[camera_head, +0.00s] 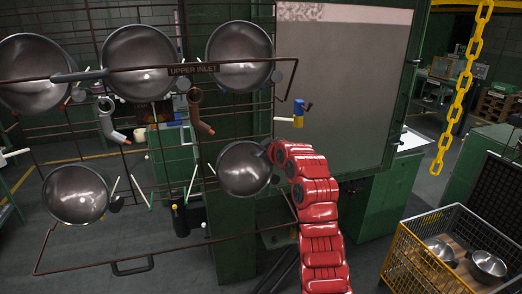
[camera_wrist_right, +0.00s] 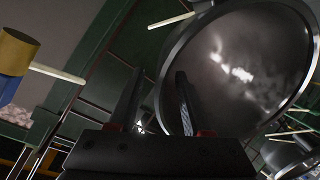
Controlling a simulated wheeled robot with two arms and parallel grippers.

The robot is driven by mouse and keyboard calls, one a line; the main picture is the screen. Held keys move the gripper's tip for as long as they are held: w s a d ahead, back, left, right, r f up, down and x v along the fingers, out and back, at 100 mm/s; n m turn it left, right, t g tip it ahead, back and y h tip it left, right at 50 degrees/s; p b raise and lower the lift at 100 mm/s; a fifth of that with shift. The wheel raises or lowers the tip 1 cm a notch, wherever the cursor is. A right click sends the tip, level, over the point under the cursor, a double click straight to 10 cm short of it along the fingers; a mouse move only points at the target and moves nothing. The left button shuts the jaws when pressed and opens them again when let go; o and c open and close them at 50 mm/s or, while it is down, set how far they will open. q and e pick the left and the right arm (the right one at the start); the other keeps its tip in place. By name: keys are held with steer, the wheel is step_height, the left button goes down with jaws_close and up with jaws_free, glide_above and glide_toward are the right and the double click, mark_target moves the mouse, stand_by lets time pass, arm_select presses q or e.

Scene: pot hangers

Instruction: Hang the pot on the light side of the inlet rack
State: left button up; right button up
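A steel pot (camera_head: 243,170) is at the lower right of the dark wire rack labelled "UPPER INLET" (camera_head: 193,69), its bowl facing me. My right gripper (camera_head: 268,155) is at its upper right edge, mostly hidden behind my red wrist. More pots are on the rack: an upper row (camera_head: 140,62) and one at lower left (camera_head: 76,193). My left gripper is out of view.
A yellow wire basket (camera_head: 408,256) at lower right holds two pots (camera_head: 488,264). A yellow chain (camera_head: 459,95) hangs at right. A grey board (camera_head: 345,95) stands behind my right arm. Rods and brackets (camera_head: 200,112) stick out from the rack.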

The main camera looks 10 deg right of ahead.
steer(key=shift+f, duration=0.1)
steer(key=shift+s+d, duration=0.1)
steer(key=shift+s, duration=0.1)
steer(key=f+v, duration=0.1)
steer(key=v, duration=1.2)
steer(key=s+a+f+b+v, duration=0.1)
steer(key=f+v, duration=0.1)
steer(key=v, duration=1.1)
steer(key=shift+s+b, duration=0.3)
steer(key=shift+s, duration=0.35)
steer(key=shift+f, duration=0.15)
